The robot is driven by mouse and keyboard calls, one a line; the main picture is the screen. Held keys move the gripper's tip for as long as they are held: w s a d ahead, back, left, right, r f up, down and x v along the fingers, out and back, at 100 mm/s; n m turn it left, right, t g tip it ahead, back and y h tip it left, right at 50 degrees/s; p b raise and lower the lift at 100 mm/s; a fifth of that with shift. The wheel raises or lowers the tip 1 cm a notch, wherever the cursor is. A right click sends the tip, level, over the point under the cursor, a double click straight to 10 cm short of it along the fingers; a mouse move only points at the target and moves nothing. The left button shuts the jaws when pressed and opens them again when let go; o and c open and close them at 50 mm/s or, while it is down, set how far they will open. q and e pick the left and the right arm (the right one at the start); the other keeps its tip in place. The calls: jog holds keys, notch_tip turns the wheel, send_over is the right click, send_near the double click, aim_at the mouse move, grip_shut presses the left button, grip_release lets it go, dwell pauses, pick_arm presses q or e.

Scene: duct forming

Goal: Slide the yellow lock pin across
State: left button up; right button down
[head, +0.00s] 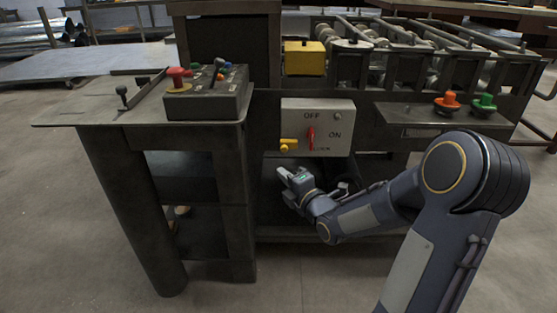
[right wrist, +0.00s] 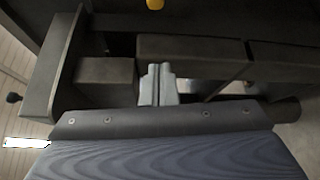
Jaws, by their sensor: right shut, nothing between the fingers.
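The yellow lock pin (head: 288,145) sits at the lower left of a pale switch panel (head: 318,126) on the machine's front. A red switch handle (head: 310,137) stands upright beside it on the same panel, between the OFF and ON lettering. My right gripper (head: 283,174) is below the panel's lower left corner, apart from the pin. In the right wrist view its fingers (right wrist: 157,85) are together with nothing between them. A small yellow thing (right wrist: 155,4), likely the pin, shows at the top edge of that view. My left gripper is not in view.
A control box (head: 208,94) with a red button and small knobs stands on the side table (head: 90,108). A yellow block (head: 304,58) is above the panel. Orange (head: 449,101) and green (head: 485,102) buttons are at the right. Dark shelf openings lie beneath the panel.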

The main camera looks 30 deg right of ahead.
aim_at(289, 146)
jog(key=shift+w, duration=0.1)
jog(key=w+d+b, duration=0.1)
jog(key=w+d, duration=0.2)
jog(key=w, duration=0.5)
jog(key=shift+w+d, duration=0.25)
jog(key=shift+d, duration=0.1)
jog(key=shift+s+d+r+b, duration=0.15)
jog(key=shift+s+d, duration=0.15)
jog(key=shift+d, duration=0.2)
jog(key=shift+s+d+f+b, duration=0.15)
jog(key=shift+s+d, duration=0.2)
jog(key=shift+d, duration=0.2)
jog(key=shift+s+d+r+b, duration=0.15)
jog(key=shift+s+d, duration=0.15)
jog(key=shift+d, duration=0.2)
